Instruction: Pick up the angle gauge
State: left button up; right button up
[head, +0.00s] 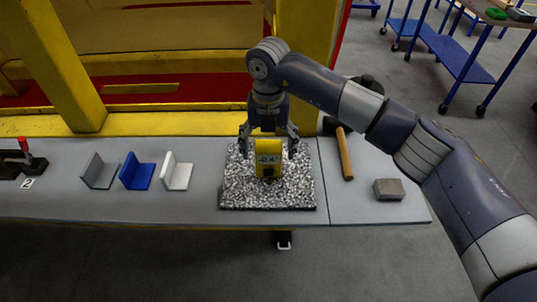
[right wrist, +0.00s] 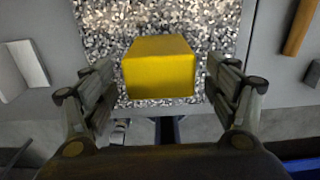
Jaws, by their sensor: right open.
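The angle gauge (head: 268,158) is a yellow block with a small display reading about -0.4°. It stands on a black-and-white speckled plate (head: 238,190) on the grey bench. My right gripper (head: 268,152) is above the gauge, pointing down, with its fingers apart on either side. In the right wrist view the yellow gauge (right wrist: 160,68) sits between the two open fingers (right wrist: 160,90), with gaps on both sides. My left gripper is not in view.
White (head: 177,173), blue (head: 137,174) and grey (head: 99,172) angle brackets stand left of the plate. A hammer (head: 345,157) and a grey-brown block (head: 389,189) lie to the right. A red-handled clamp (head: 24,160) is at far left. Yellow framework (head: 150,123) runs behind the bench.

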aim_at(268, 163)
notch_tip(268, 163, down, 2)
jog(key=shift+w+f+p, duration=0.15)
jog(key=shift+p, duration=0.4)
notch_tip(268, 163, down, 4)
jog(key=shift+f+p, duration=0.1)
jog(key=shift+p, duration=0.75)
jog(key=shift+w+f, duration=0.1)
jog(key=c, duration=1)
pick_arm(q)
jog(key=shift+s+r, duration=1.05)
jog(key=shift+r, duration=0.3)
pick_arm(e)
jog(key=shift+c, duration=0.8)
